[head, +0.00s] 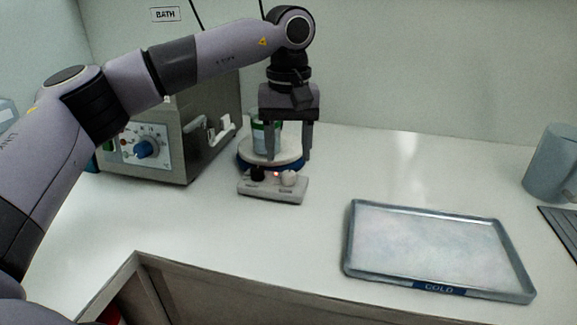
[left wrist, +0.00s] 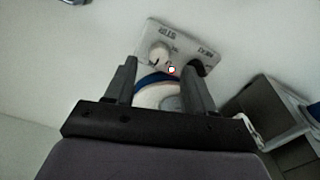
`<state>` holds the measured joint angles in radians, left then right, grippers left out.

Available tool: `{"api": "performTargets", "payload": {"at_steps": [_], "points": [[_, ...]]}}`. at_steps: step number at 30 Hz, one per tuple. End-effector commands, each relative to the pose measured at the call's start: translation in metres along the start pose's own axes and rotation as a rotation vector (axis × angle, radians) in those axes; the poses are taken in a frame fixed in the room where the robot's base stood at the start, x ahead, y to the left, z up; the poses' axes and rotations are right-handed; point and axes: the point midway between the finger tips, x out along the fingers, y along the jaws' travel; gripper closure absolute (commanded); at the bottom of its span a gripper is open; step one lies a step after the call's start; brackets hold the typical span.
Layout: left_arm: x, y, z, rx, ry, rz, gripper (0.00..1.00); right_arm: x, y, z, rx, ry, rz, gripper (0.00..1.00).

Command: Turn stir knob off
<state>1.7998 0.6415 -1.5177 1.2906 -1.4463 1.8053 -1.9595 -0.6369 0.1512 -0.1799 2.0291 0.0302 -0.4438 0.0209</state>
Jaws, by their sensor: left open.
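The stirrer's control box (head: 272,187) sits on the counter in front of a round plate with a blue base (head: 243,160). It has a white knob (head: 289,177) on the right, a black knob (head: 258,173) on the left and a lit red light between them. In the left wrist view the white knob (left wrist: 160,53) is beside the label STIR and the black knob (left wrist: 199,68) beside HEAT. My left gripper (head: 287,156) is open, pointing down above and behind the box. In the wrist view its fingers (left wrist: 158,68) flank the white knob without visible contact. My right gripper is out of view.
A beaker (head: 262,138) with greenish marking stands on the plate, close behind my fingers. A grey bath unit (head: 175,150) with a blue dial stands left. A tray marked COLD (head: 440,288) lies at right, and a grey jug (head: 552,165) at far right. The counter between is clear.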

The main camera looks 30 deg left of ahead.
Motion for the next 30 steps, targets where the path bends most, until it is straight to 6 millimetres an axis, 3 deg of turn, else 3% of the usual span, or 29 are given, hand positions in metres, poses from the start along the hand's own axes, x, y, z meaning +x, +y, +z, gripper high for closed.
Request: {"api": "performTargets", "payload": {"at_steps": [7, 18, 20, 23, 24, 30], "points": [[0.035, 0.0, 0.0, -0.002, -0.002, 0.0, 0.46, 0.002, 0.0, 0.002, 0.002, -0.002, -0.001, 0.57], [0.043, 0.001, 0.001, -0.001, -0.001, 0.002, 0.46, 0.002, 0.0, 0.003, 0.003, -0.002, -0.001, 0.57], [0.043, 0.001, 0.001, -0.001, -0.001, 0.002, 0.62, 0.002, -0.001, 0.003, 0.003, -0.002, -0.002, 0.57], [0.042, 0.001, 0.001, -0.001, -0.001, 0.002, 0.95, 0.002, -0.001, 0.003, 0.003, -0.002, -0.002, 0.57], [0.042, 0.001, 0.001, -0.001, -0.001, 0.002, 1.0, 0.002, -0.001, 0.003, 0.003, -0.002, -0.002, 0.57], [0.042, 0.001, 0.001, -0.009, -0.001, 0.002, 1.0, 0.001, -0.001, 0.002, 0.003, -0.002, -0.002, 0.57]]}}
